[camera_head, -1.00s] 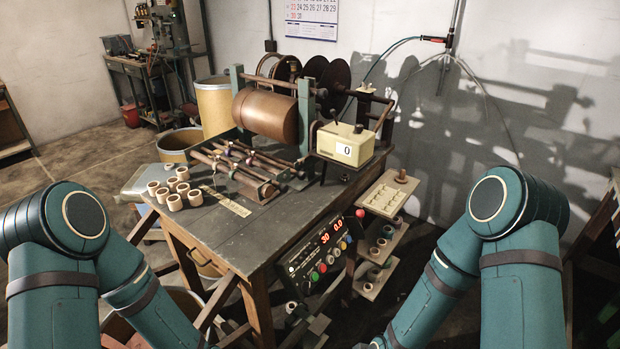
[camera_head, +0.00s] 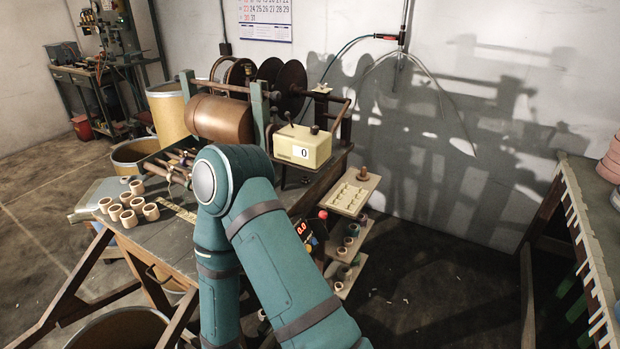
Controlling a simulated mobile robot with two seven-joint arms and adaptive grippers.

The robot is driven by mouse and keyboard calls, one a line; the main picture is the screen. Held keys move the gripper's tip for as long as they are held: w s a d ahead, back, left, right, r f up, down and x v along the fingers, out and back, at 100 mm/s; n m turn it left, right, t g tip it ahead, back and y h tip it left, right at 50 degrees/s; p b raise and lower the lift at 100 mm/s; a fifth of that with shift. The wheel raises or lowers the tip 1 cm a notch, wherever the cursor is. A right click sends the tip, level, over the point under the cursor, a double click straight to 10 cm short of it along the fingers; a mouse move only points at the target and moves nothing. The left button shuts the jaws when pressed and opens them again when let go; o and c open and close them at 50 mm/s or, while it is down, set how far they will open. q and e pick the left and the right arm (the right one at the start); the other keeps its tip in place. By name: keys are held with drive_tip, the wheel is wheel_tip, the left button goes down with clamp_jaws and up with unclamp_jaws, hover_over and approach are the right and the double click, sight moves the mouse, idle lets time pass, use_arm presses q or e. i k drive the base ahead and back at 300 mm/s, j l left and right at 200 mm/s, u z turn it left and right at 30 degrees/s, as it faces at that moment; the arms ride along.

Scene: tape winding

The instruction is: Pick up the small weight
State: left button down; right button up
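I cannot pick out a thing that is clearly the small weight. Small dark and pale cylinders (camera_head: 348,241) stand on stepped side shelves at the right of the table, too small to identify. A pale pegged board (camera_head: 352,196) with a brown knob (camera_head: 362,174) is above them. One of my arms, which looks like the right one, is bent across the middle of the view and hides part of the table and the control panel. Its gripper is below the frame. My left arm and gripper are out of view.
Several pale rings (camera_head: 128,218) sit on the table (camera_head: 164,236).

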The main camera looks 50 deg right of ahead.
sight(305, 178)
drive_tip(key=k+l, duration=0.1)
drive_tip(key=l, duration=1.15)
drive_tip(key=k+l, duration=0.15)
drive_tip(key=l, duration=0.5)
drive_tip(key=u, duration=0.05)
